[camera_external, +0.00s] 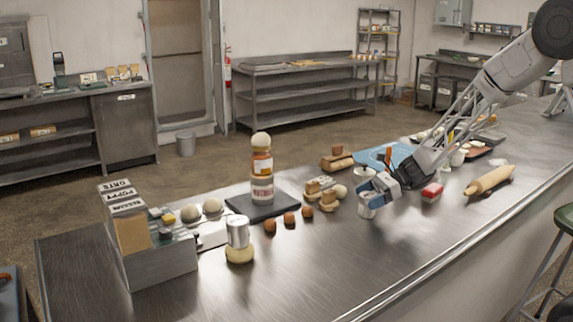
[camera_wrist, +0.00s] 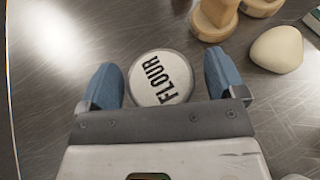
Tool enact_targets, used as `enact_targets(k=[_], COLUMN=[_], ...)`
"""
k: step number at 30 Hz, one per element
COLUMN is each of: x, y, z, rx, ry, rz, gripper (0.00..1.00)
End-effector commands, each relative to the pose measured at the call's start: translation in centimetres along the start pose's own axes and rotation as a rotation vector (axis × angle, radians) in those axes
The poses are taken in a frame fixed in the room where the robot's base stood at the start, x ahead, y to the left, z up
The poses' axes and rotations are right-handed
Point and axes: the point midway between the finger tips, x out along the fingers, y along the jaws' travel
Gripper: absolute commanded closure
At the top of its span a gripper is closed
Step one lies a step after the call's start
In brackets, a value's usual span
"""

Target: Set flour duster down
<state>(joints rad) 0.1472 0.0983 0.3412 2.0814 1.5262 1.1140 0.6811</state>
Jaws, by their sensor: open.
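The flour duster (camera_wrist: 160,78) has a round pale lid marked FLOUR in the wrist view. In the external view it is a small white cylinder (camera_external: 366,211), upright on the steel counter (camera_external: 310,265), its upper part partly covered by my gripper. My gripper (camera_external: 374,190) is low over the counter, with its blue fingertips around the duster. In the wrist view my gripper (camera_wrist: 161,76) is open, one finger on each side of the lid, with a narrow gap visible at the sides. The duster's lower body is hidden in the wrist view.
Wooden pieces (camera_external: 328,197) and a pale dough ball (camera_wrist: 277,49) are close by. Stacked jars (camera_external: 262,165) stand on a dark slab. The counter's front area is clear.

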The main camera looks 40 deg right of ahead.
Motion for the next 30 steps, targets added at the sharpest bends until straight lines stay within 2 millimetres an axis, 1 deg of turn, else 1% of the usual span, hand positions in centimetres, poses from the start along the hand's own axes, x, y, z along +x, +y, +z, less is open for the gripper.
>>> enact_targets(k=[8,24,30], x=[-2.4,-9.5,-11.2], y=[0.0,0.0,0.0], z=[0.0,0.0,0.0], rx=[0.001,0.001,0.000], ry=[0.000,0.000,0.000], rz=[-0.002,-0.003,-0.002], gripper=[0.11,0.11,0.11])
